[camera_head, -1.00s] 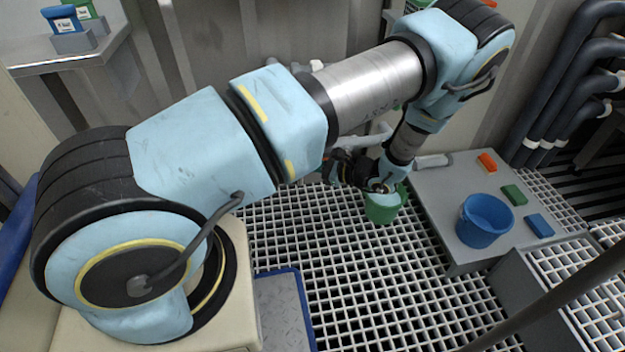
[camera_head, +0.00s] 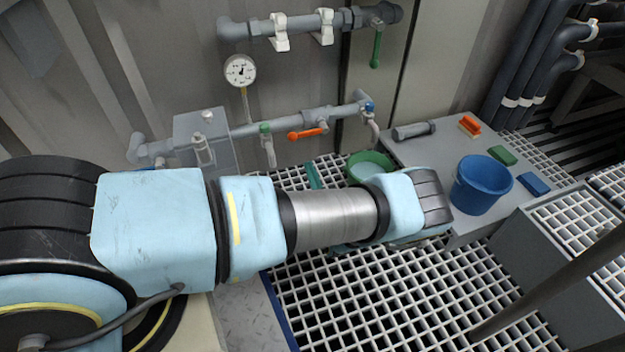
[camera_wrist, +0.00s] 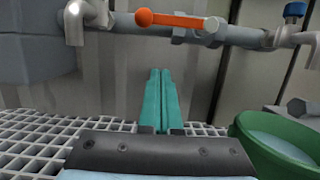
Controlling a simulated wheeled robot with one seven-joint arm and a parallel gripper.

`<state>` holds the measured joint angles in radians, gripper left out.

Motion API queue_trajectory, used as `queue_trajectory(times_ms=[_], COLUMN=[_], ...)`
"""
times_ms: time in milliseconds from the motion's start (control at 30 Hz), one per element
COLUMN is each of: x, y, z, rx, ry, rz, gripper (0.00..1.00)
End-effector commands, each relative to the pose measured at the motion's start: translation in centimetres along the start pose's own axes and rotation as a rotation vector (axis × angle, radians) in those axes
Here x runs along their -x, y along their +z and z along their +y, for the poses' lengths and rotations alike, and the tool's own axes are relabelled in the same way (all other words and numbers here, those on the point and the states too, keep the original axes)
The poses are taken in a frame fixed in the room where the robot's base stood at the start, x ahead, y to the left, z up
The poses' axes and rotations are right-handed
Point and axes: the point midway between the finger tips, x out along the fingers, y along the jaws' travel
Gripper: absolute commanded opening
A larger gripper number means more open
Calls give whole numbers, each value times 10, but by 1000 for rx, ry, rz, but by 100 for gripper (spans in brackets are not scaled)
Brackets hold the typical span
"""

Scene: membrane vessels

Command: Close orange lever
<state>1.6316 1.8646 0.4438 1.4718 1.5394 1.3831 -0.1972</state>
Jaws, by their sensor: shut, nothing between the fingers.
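The orange lever (camera_head: 305,133) sits on the lower grey pipe at the wall, beside its valve body. It lies roughly along the pipe, with its rounded end to the left. In the wrist view the orange lever (camera_wrist: 170,19) is at the top, above and beyond my fingertips. My gripper (camera_wrist: 161,72) has its two teal fingers side by side with no gap to speak of, and nothing is held. The fingers are below the lever and apart from it. In the head view a teal piece of my gripper (camera_head: 314,175) shows below the pipe; my arm hides the rest.
A green-handled valve (camera_head: 265,129) is left of the lever, and a blue-handled one (camera_head: 369,107) is right. A long green lever (camera_head: 377,48) hangs from the upper pipe. A green bucket (camera_wrist: 275,145) stands close on the right. A blue bucket (camera_head: 481,184) stands on the grey bench.

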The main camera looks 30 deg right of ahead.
Motion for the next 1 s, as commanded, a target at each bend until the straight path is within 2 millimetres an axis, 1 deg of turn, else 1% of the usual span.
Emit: queue_trajectory(times_ms=[33, 100, 233, 300, 400, 500, 667, 1000], x=[-11, -26, -52, -52, -54, -56, -58, -58], y=[-3, -3, -3, 13, 25, 33, 38, 39], z=[1, 1, 2, 0, 0, 0, 1, 1], rx=[1, 0, 0, 0, 1, 0, 0, -1], ry=[5, 5, 5, 3, 4, 3, 3, 2], rz=[0, -1, 0, 1, 1, 1, 1, 1], gripper=[0, 0, 0, 0, 0, 0, 0, 0])
